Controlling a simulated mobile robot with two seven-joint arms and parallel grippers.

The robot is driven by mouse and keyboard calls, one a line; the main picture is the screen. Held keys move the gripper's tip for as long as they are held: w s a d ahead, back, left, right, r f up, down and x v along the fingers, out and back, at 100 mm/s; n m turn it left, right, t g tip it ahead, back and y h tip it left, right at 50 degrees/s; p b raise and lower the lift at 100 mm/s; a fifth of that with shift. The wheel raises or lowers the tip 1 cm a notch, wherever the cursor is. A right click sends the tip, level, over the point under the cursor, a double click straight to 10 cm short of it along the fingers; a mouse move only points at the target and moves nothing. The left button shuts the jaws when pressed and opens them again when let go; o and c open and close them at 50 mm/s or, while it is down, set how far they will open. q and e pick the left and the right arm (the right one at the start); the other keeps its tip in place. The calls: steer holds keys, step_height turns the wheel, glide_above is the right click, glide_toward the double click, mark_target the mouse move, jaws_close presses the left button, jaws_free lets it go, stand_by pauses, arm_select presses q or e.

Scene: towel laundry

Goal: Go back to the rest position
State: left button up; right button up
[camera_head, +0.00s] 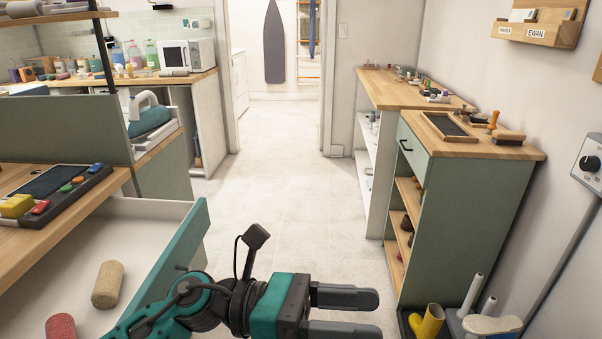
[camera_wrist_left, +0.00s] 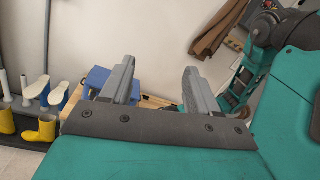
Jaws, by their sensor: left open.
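My left gripper (camera_head: 376,315) reaches in at the bottom middle of the head view, its two grey fingers pointing right. The fingers are apart, with nothing between them. It is above the floor, to the right of an open drawer (camera_head: 150,209). In the left wrist view the same gripper (camera_wrist_left: 158,68) shows spread, empty fingers. My right gripper shows in neither view.
The drawer holds a tan roll (camera_head: 108,284) and a red roll (camera_head: 61,327). A green cabinet (camera_head: 470,215) stands at right, with yellow boots (camera_head: 430,322) at its foot. The floor aisle (camera_head: 285,180) towards the doorway is clear. An iron (camera_head: 148,118) stands at left.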

arm_select(q)
steer(key=w+a+f+n+t+y, duration=0.2)
steer(key=w+a+f+n+t, duration=0.15)
steer(key=n+t, duration=0.55)
steer(key=w+a+f+n+t+y, duration=0.2)
steer(key=w+a+n+t+y, duration=0.15)
steer(key=n, duration=0.95)
steer(key=w+a+f+n+t+y, duration=0.25)
steer(key=a+n+t, duration=0.25)
steer(key=n+t, duration=0.5)
steer(key=s+a+f+n+g+y, duration=0.2)
steer(key=s+a+f+n+y, duration=0.1)
steer(key=f+n, duration=0.3)
steer(key=s+a+f+n+g+y, duration=0.3)
steer(key=s+a+f+n, duration=0.1)
steer(key=f, duration=0.4)
steer(key=s+a+f+n+g+y, duration=0.2)
steer(key=s+a+f+n+g, duration=0.1)
steer(key=f+n, duration=0.4)
steer(key=shift+s+a+f+n+y+p, duration=0.25)
steer(key=shift+s+a+n+y+p, duration=0.2)
steer(key=shift+s+a, duration=0.5)
steer(key=shift+d+g, duration=0.15)
steer(key=shift+g, duration=0.1)
steer(key=shift+c, duration=0.3)
